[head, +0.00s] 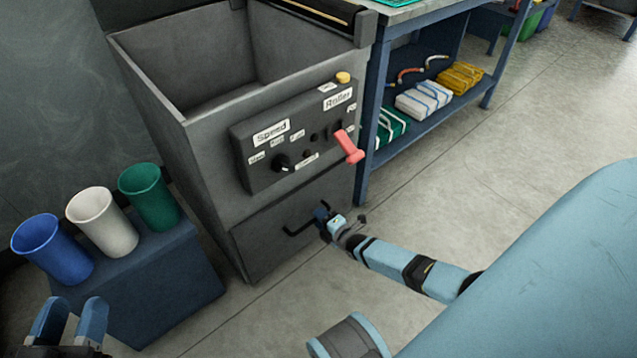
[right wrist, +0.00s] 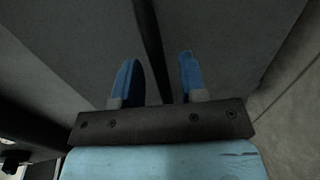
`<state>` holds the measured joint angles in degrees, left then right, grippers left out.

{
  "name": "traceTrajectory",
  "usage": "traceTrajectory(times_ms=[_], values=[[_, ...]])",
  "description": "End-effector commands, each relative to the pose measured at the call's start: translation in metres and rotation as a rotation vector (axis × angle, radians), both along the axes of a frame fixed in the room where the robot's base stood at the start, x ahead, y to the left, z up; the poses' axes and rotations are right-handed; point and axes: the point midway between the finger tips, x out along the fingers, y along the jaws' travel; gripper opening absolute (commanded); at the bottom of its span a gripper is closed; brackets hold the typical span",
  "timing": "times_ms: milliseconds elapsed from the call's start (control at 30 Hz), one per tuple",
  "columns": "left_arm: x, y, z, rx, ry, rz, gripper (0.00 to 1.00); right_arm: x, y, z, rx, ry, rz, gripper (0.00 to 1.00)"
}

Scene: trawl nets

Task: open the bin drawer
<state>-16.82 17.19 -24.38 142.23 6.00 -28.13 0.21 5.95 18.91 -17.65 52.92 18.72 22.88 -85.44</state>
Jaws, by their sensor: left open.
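The bin drawer (head: 275,245) is the dark grey lower front of the bin, and it looks flush with the body. Its black bar handle (head: 296,231) sits near the drawer's upper middle, partly hidden by my right gripper (head: 321,213). In the right wrist view my right gripper (right wrist: 160,72) has its two blue fingers apart. The dark handle bar (right wrist: 149,45) runs between them, with visible gaps on both sides. My left gripper (head: 76,306) is open and empty at the lower left of the head view, away from the drawer.
Above the drawer is a control panel (head: 290,150) with knobs and a red lever (head: 348,146). Blue, white and green cups (head: 152,195) stand on a dark blue box (head: 165,280) at left. A shelf (head: 420,120) stands right. Floor before the drawer is clear apart from my arm.

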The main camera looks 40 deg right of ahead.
Motion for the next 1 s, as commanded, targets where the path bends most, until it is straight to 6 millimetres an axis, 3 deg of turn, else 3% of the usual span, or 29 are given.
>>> traceTrajectory(times_ms=[167, 467, 633, 1000], values=[[0.0034, 0.0019, 0.0, 0.027, -0.045, 0.002, 0.43, 0.013, 0.0005, -0.0032, 0.0, -0.001, -0.001, 0.39], [0.0038, 0.0026, 0.002, 0.034, -0.054, 0.001, 0.43, 0.0144, 0.0008, -0.0025, 0.0, 0.0, 0.0, 0.39], [0.0033, 0.0025, 0.0016, 0.032, -0.051, 0.001, 0.43, 0.0142, 0.0008, -0.0025, 0.0, 0.0, 0.0, 0.0], [0.0029, 0.0017, 0.0075, 0.02, -0.04, 0.0, 0.43, 0.005, 0.0002, -0.0014, 0.001, 0.002, -0.001, 0.0]])
